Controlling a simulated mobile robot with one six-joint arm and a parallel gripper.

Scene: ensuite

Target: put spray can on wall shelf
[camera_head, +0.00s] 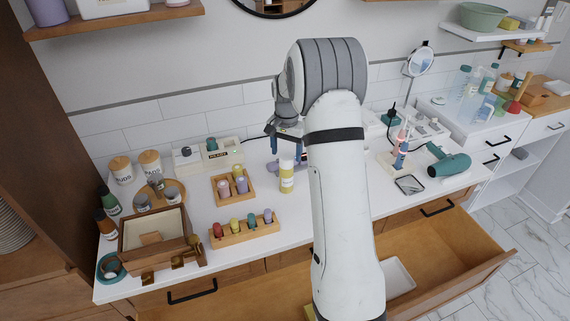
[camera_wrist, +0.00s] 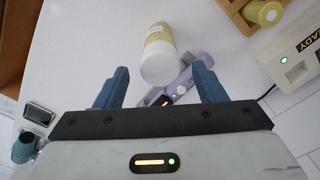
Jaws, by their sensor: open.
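A yellow and white can (camera_head: 287,178), which looks like the spray can, stands upright on the white counter. In the wrist view the can (camera_wrist: 160,52) lies ahead of and between my two blue fingers. My gripper (camera_head: 287,148) is open and empty, just behind and above the can in the head view; it also shows in the wrist view (camera_wrist: 160,70). I cannot tell whether the fingers touch the can. A wooden wall shelf (camera_head: 115,20) is at upper left, holding a white box and a purple cup. A white wall shelf (camera_head: 493,33) with a green bowl is at upper right.
A purple device (camera_wrist: 185,82) lies close beyond the can. Wooden holders with small bottles (camera_head: 245,232) stand left of it. A wooden box (camera_head: 155,240) is at front left. A hair dryer (camera_head: 449,164) is at right. An open drawer (camera_head: 450,255) juts out in front.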

